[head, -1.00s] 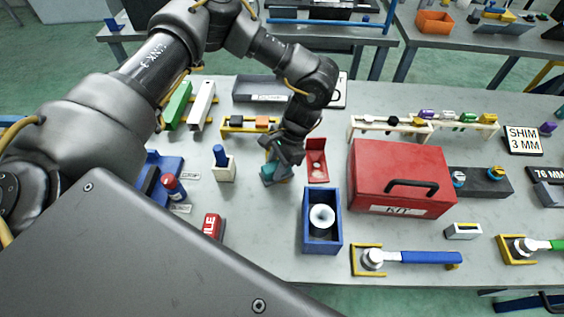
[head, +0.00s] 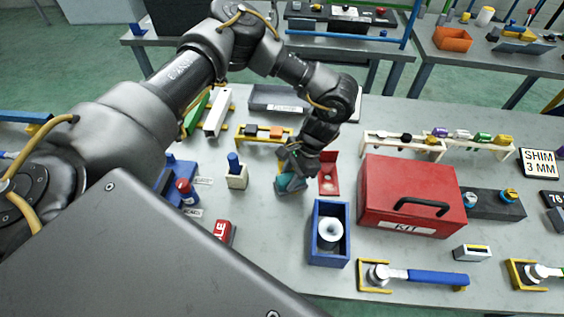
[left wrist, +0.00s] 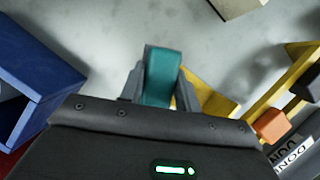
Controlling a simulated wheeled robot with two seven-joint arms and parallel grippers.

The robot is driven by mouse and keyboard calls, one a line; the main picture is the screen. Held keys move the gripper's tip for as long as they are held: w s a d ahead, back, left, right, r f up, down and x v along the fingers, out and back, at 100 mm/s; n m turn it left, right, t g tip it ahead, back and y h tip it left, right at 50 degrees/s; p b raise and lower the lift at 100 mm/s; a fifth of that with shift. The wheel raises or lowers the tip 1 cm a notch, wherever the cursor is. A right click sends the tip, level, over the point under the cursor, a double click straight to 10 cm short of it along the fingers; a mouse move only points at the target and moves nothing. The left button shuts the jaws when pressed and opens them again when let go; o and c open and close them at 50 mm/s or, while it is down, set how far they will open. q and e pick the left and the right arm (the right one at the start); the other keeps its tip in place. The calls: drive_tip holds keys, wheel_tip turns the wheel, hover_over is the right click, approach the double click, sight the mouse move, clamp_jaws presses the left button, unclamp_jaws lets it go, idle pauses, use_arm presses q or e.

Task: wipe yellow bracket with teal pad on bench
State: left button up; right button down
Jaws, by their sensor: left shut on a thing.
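The teal pad (head: 288,184) is in my left gripper (head: 291,170), low over the bench (head: 270,245). In the left wrist view the teal pad (left wrist: 161,76) sits between the two fingers of the left gripper (left wrist: 155,80). The yellow bracket (left wrist: 208,97) shows just right of the pad in that view, partly behind the gripper body. I cannot tell whether pad and bracket touch. My right gripper is in neither view.
A red angled holder (head: 328,180) stands close right of the gripper. A blue box (head: 318,248) is in front, a red kit case (head: 400,180) to the right. A yellow rack (head: 243,136) is behind, a blue-handled stamp (head: 236,175) to the left. Bare bench lies left of the blue box.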

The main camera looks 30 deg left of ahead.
use_arm(q)
drive_tip(key=shift+w+d, duration=0.35)
drive_tip(key=shift+d, duration=0.25)
drive_tip(key=shift+r, duration=0.1)
drive_tip(key=shift+r, duration=0.1)
wheel_tip(320, 180, up, 6)
drive_tip(key=p, duration=0.6)
wheel_tip(320, 180, up, 3)
drive_tip(key=p, duration=0.3)
idle(0.3)
